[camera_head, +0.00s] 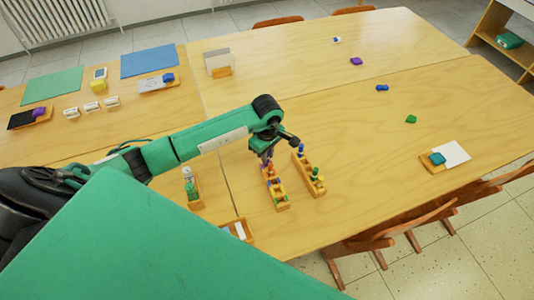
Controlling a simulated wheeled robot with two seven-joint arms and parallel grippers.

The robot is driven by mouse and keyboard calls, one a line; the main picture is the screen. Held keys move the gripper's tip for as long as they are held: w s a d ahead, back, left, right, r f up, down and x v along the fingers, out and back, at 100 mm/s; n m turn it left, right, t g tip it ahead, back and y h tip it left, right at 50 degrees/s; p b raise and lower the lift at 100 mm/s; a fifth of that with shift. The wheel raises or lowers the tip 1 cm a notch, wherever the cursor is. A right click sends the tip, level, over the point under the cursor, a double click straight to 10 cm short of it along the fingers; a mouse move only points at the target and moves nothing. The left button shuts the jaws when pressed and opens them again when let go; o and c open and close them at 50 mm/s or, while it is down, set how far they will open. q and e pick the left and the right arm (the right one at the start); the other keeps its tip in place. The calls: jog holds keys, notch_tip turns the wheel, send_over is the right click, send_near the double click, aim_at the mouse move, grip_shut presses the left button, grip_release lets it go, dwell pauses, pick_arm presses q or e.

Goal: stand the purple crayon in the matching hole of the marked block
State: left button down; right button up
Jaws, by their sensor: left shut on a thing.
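My left gripper (267,157) points down over the far end of a wooden block (282,206). It is shut on a small purple thing that looks like the purple crayon (265,161), mostly hidden by the fingers. I cannot tell whether the crayon's lower end is in a hole or above it. This block holds orange, purple and yellow pieces. A second wooden block (310,177) stands just to the right, with blue, green and yellow crayons. The mark on either block is too small to make out. My right gripper is not in view.
A small wooden holder (197,204) with a green and white item stands left of the blocks. A tray (247,234) lies in front, partly hidden by my arm. Several small coloured items lie to the right, including a green one (411,119). The table between is clear.

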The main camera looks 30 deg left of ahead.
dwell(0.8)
pick_arm(q)
jog(key=shift+f+b, duration=1.4)
jog(key=shift+b, duration=0.9)
dwell(1.7)
dwell(0.4)
jog(key=c, duration=1.3)
grip_release()
jog(key=shift+o, duration=1.1)
jog(key=shift+r+p, duration=1.25)
jog(key=shift+r, duration=1.75)
